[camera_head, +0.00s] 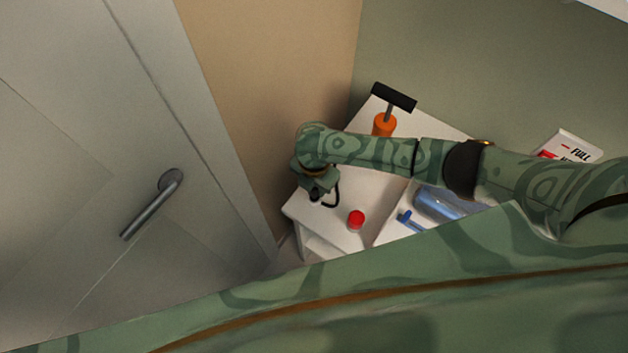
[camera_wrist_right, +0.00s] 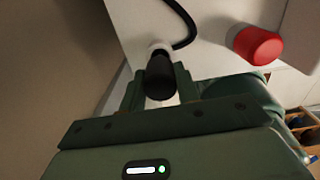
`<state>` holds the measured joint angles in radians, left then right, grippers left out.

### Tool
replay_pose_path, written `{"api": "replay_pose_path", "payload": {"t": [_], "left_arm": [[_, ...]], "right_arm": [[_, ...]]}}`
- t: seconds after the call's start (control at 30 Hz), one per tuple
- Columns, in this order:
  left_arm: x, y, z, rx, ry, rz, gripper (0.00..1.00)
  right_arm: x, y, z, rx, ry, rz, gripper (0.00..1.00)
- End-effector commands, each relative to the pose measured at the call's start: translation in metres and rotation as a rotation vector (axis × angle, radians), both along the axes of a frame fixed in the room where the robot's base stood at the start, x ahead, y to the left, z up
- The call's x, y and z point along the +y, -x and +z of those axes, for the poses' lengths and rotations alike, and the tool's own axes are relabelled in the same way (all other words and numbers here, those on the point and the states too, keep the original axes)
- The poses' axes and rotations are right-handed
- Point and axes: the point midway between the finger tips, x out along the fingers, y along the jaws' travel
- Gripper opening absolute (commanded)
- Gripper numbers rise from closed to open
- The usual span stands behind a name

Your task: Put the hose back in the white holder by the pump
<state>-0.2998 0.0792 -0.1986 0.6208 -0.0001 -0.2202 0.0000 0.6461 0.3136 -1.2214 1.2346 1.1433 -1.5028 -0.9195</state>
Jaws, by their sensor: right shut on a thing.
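The pump (camera_head: 384,124) is orange with a black T-handle and stands on the white tabletop, behind my right arm. My right gripper (camera_head: 318,187) is over the table's left corner, left of and nearer than the pump. In the right wrist view the right gripper (camera_wrist_right: 160,84) is shut on the black end of the hose (camera_wrist_right: 160,74). The thin black hose curves away toward the top; a piece of it (camera_head: 334,197) shows beside the gripper. A white ring (camera_wrist_right: 160,48) sits around the hose by its black end; I cannot tell whether it is the holder. The left gripper is out of view.
A red cap (camera_head: 356,218) stands on the tabletop (camera_head: 318,226) near the gripper. A white tray (camera_head: 391,231) with blue things lies to its right. A door with a handle (camera_head: 152,205) is at left; a beige wall (camera_head: 285,90) is close behind the gripper.

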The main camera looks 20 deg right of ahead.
Motion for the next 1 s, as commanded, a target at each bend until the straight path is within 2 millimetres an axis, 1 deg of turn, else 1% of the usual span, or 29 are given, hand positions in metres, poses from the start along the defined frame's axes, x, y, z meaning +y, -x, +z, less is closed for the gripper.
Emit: {"api": "replay_pose_path", "payload": {"t": [0.07,0.53,0.8,1.0], "left_arm": [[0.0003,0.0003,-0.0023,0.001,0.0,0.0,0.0],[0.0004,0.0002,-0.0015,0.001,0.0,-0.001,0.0],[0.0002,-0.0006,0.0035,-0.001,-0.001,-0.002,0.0],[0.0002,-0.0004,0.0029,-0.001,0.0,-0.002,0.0]], "right_arm": [[0.0002,-0.0001,-0.0032,0.0,0.0,0.0,0.0],[0.0003,-0.0002,-0.0022,-0.001,-0.001,0.0,0.0],[0.0006,-0.0003,-0.001,-0.001,0.0,0.0,0.0],[0.0004,-0.0002,-0.0023,-0.001,0.0,0.0,0.0]]}}
